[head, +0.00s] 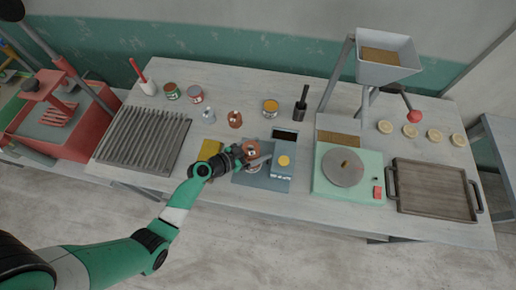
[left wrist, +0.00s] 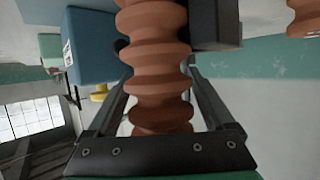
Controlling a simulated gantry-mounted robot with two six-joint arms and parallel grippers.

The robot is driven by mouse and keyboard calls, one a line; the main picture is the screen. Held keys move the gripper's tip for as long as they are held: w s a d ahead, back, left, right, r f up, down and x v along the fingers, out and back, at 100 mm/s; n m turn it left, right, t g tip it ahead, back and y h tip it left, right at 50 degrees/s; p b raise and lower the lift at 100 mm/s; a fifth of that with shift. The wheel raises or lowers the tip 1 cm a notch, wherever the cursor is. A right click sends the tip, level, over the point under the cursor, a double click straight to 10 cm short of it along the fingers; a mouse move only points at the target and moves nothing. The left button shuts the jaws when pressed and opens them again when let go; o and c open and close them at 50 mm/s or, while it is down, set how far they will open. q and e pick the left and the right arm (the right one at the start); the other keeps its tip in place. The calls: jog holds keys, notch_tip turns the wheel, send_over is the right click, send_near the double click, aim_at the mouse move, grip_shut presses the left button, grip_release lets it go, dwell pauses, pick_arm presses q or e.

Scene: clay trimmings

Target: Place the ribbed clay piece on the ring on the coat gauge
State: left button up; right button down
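The ribbed clay piece (head: 251,149), reddish brown, is between the fingers of my left gripper (head: 245,155). In the left wrist view the ribbed clay piece (left wrist: 157,65) fills the middle, with a dark finger against each side, so the gripper is shut on it. The coat gauge (head: 273,183) is a blue-grey base with a blue block (left wrist: 92,47) and a yellow knob (head: 284,160). The ring (head: 254,169) lies on the base, just below the clay piece in the head view, partly covered by it and the gripper. My right gripper is out of view.
A second brown clay piece (head: 235,119) and a grey piece (head: 209,116) stand behind the gripper. A yellow block (head: 209,149) lies left of the gauge. A green scale (head: 333,187) stands to the right, near a wooden tray (head: 432,204). A ribbed rack (head: 143,139) is left.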

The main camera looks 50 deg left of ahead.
pick_arm(q)
jog(key=shift+r+p, duration=0.3)
jog(key=shift+p, duration=0.05)
jog(key=p+v, duration=0.2)
jog(key=v, duration=1)
jog(key=shift+f, duration=0.15)
